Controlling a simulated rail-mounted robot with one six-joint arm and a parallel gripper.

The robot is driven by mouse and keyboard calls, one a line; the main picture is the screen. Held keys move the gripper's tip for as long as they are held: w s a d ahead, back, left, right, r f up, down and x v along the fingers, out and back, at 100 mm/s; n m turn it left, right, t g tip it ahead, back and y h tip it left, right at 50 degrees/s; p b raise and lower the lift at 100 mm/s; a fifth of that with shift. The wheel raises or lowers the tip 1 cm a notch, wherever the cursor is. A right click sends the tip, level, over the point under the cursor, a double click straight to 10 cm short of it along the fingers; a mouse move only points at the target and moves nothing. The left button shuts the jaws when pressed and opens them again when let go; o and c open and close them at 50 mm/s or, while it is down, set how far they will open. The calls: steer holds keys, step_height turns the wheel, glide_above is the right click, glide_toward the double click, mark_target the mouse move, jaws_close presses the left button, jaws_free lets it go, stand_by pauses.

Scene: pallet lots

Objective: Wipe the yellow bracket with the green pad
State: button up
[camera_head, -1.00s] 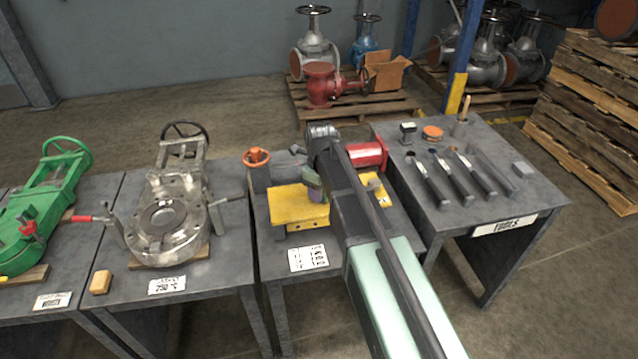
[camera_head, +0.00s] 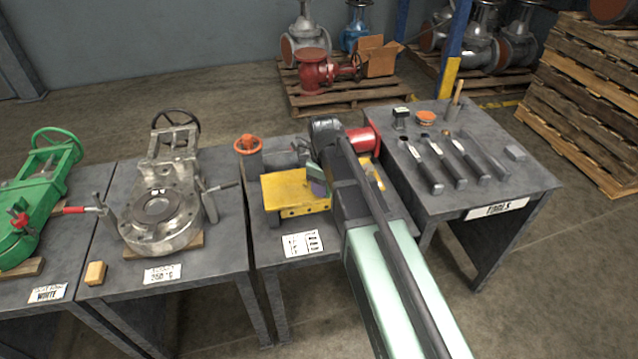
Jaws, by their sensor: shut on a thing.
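The yellow bracket (camera_head: 285,188) lies on the middle bench, with its broad plate to the left and a front lip with holes. Part of it also shows to the right of my arm. The green pad (camera_head: 313,170) appears as a small green piece at the bracket's right part, with a purplish patch just below it. My gripper (camera_head: 318,183) is there, mostly hidden behind my arm, shut on what looks like the green pad. Whether the pad touches the bracket I cannot tell.
An orange handwheel (camera_head: 248,144) and a red flanged cylinder (camera_head: 361,141) stand behind the bracket. The right bench (camera_head: 478,190) carries several dark-handled tools. A silver valve (camera_head: 160,205) and a wooden block (camera_head: 95,273) sit on the bench to the left.

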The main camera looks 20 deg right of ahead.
steer(key=shift+w+f, duration=0.1)
steer(key=shift+w, duration=3.75)
steer(key=shift+s+d, duration=0.15)
steer(key=shift+d, duration=0.8)
steer(key=shift+s, duration=3.75)
step_height(320, 180, up, 9)
steer(key=p, duration=0.9)
steer(key=shift+a, duration=0.1)
